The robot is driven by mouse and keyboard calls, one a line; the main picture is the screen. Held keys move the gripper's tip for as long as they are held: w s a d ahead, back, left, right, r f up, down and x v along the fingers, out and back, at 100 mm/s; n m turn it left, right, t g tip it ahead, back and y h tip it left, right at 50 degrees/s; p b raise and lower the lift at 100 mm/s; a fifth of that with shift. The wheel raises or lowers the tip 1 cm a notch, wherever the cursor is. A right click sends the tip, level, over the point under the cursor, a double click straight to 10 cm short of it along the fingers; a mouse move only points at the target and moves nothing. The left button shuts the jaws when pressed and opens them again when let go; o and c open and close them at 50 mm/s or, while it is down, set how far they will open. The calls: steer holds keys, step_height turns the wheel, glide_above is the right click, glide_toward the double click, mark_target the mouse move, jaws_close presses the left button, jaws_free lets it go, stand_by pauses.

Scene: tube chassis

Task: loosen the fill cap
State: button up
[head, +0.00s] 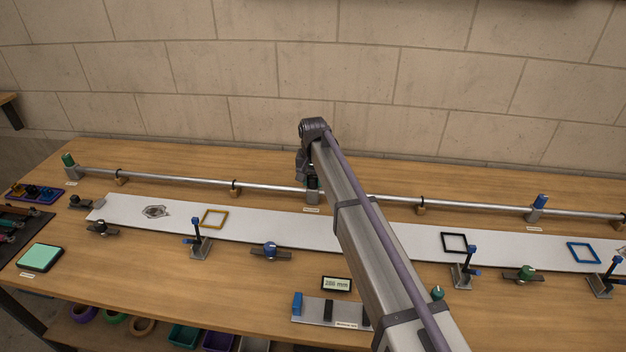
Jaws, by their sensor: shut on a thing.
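My arm reaches back across the bench, and my gripper (308,177) is at the long metal tube (270,186), at its middle fitting. The gripper is shut on the dark green cap (313,184) of that fitting. The arm and wrist hide most of the cap and the fingertips. A small label (311,210) sits in front of the fitting, too small to read. Two other capped fittings stand on the tube: one with a green cap (68,159) at the left end and one with a blue cap (540,201) at the right.
A long pale plate (130,209) lies before the tube, with orange (214,219), black (455,243) and blue (583,253) square frames. Upright clamps (199,243) and knobs (271,250) line its front. A display (336,284) reads about 286 mm. A green pad (40,257) lies front left.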

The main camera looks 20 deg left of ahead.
mark_target(313, 177)
stand_by(0.4)
steer(key=o, duration=0.9)
step_height(313, 177, up, 11)
steer(key=p, duration=1)
steer(key=shift+f+p, duration=0.15)
steer(key=shift+p, duration=0.25)
steer(key=s+d, duration=0.9)
steer(key=d, duration=0.6)
steer(key=s+d+m, duration=0.1)
steer(key=s+d, duration=0.8)
steer(key=d, duration=0.6)
steer(key=s+d+m, duration=0.1)
steer(key=s+d, duration=0.8)
steer(key=d, duration=0.6)
